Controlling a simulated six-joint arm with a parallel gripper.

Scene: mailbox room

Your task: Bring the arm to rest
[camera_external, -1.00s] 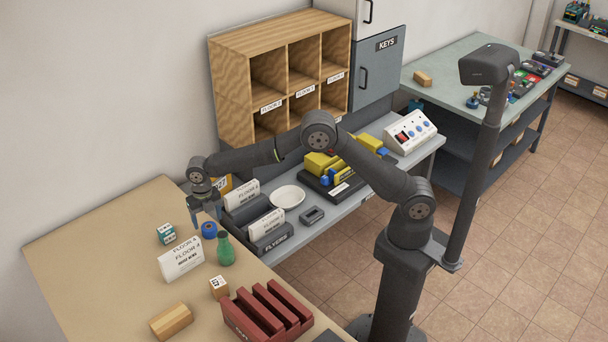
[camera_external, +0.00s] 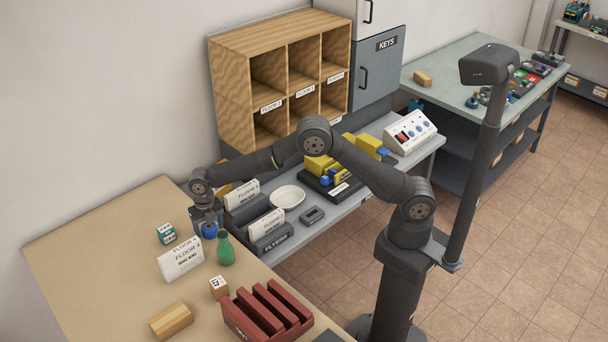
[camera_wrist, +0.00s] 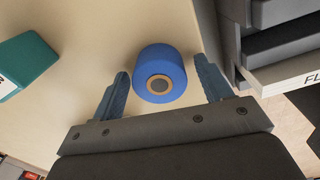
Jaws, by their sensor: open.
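My gripper (camera_external: 207,222) is at the far end of the tan table (camera_external: 110,235), low over the tabletop. In the wrist view my gripper (camera_wrist: 163,88) is open, with its two blue fingers apart. A blue tape roll (camera_wrist: 160,72) with a tan core sits between and slightly beyond the fingertips, with visible gaps at the sides. The roll also shows in the external view (camera_external: 209,231), partly hidden by the gripper.
A green bottle (camera_external: 226,250) stands close to the gripper.

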